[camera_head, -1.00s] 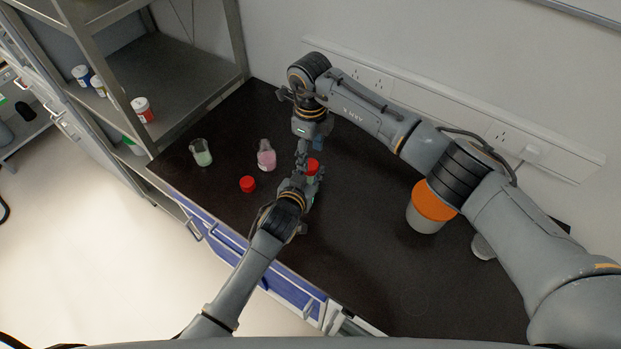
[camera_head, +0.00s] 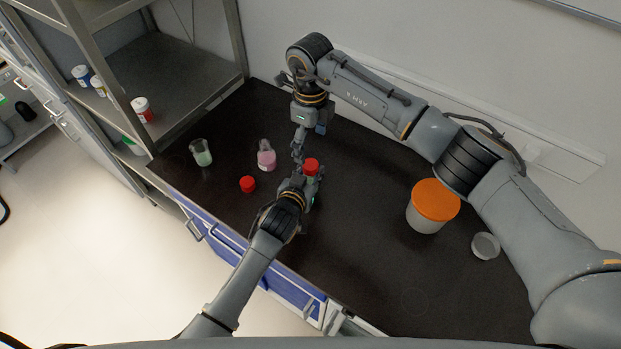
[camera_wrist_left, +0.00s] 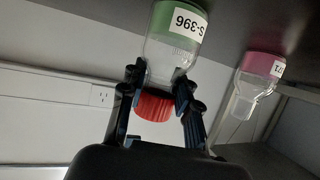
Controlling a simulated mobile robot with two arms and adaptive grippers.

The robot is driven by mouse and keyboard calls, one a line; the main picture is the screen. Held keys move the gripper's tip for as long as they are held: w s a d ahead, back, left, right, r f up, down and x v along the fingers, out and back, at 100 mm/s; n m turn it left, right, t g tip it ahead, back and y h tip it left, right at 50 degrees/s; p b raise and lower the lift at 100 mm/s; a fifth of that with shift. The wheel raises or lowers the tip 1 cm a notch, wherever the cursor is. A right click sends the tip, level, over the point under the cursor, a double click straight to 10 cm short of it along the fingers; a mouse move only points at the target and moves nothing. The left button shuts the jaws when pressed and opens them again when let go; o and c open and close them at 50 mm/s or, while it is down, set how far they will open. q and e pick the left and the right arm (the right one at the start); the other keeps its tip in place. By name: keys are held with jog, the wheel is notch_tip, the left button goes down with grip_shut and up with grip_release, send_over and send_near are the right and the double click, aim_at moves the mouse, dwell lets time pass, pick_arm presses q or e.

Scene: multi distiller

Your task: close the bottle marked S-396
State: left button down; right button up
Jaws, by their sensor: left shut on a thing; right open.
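The bottle marked S-396 (camera_wrist_left: 178,38) has green contents and a white label, and appears upside down in the left wrist view. A red cap (camera_wrist_left: 155,104) sits at its neck; whether it is fully tightened I cannot tell. My left gripper (camera_wrist_left: 160,80) is shut on this bottle around its neck region. In the head view my left gripper (camera_head: 304,184) holds the bottle, whose red cap (camera_head: 311,165) faces up and whose body is mostly hidden. My right gripper (camera_head: 298,155) is open and empty, just up and left of the cap.
A second red cap (camera_head: 248,184) lies on the dark bench (camera_head: 345,240). A pink bottle (camera_head: 266,156) and a green one (camera_head: 202,153) stand uncapped to the left. An orange-lidded tub (camera_head: 425,218) and a small grey round container (camera_head: 485,246) stand to the right.

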pick_arm(q)
jog(key=shift+s+a+f, duration=0.1)
jog(key=shift+f, duration=0.25)
pick_arm(e)
notch_tip(320, 180, up, 9)
jog(key=shift+f, duration=0.2)
pick_arm(q)
jog(key=c, duration=1.1)
grip_release()
jog(key=shift+o, duration=1)
jog(key=shift+r, duration=0.15)
jog(key=v, duration=1.1)
jog(key=shift+s+r, duration=0.2)
jog(key=shift+s, duration=0.15)
jog(key=shift+a, duration=0.1)
